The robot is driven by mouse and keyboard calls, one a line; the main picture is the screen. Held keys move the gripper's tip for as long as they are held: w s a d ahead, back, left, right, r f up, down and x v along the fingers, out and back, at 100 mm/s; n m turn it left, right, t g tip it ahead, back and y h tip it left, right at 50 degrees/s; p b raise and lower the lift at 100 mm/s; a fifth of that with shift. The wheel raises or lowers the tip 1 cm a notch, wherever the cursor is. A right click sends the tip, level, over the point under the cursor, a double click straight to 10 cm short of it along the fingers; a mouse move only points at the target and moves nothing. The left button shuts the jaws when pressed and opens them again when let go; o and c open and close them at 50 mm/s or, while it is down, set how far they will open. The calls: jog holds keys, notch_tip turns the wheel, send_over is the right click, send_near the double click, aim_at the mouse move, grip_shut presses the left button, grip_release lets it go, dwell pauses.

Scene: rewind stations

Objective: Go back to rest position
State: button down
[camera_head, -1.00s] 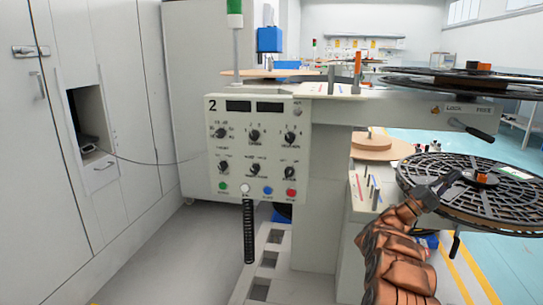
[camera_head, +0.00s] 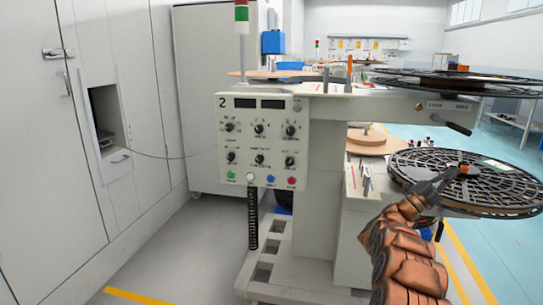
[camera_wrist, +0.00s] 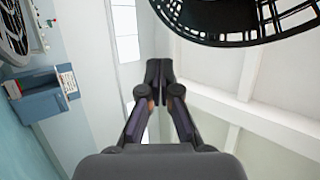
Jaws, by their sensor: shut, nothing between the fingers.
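My gripper (camera_wrist: 159,75) is shut and empty in the wrist view, its two fingertips together. In the head view my gripper (camera_head: 448,175) is at the right, in front of the lower black reel (camera_head: 500,200) of rewind station 2. The tip overlaps the reel near its orange hub (camera_head: 467,169) in this view; I cannot tell whether it touches. In the wrist view a black slotted reel (camera_wrist: 225,20) is at the top, apart from the fingertips.
The control panel (camera_head: 262,143) of station 2 stands in the middle. An upper black reel (camera_head: 450,82) is above the lower one. White cabinets (camera_head: 30,180) line the left. Grey floor (camera_head: 190,255) is free at front left. A blue holder (camera_wrist: 42,96) is left in the wrist view.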

jog(key=w+a+r+n+t+y+p, duration=0.4)
jog(key=w+a+r+n+t+y, duration=0.15)
jog(key=a+n+t+y, duration=0.2)
jog(key=w+a+r+n+t+y+p, duration=0.4)
jog(key=w+a+n+t+y, duration=0.2)
jog(key=a+y, duration=0.15)
jog(key=s+a+r+n+g+y+p, duration=0.1)
jog(key=s+a+n+g+y+p, duration=0.25)
jog(key=a, duration=0.65)
jog(key=s+a+r+n+y+p, duration=0.25)
jog(key=s+a+n+y, duration=0.35)
jog(key=a, duration=0.3)
jog(key=s+a+f+n+g+y+p, duration=0.2)
jog(key=s+a+n+g+p, duration=0.15)
jog(key=s, duration=0.75)
jog(key=s+a+f+n+g+y+p, duration=0.15)
jog(key=s+a+g+p, duration=0.25)
jog(key=s, duration=0.7)
jog(key=s+d+n+g+h+p, duration=0.1)
jog(key=s+d+g+p, duration=0.1)
jog(key=s, duration=1.4)
jog(key=s+d+n+g+h+p, duration=0.1)
jog(key=s+g, duration=0.5)
jog(key=s, duration=1)
jog(key=d+n+p, duration=0.1)
jog(key=d+p, duration=0.1)
jog(key=p, duration=0.1)
jog(key=shift+s+r+h+p, duration=0.25)
jog(key=shift+r+h+p, duration=0.05)
jog(key=shift+r+p, duration=0.1)
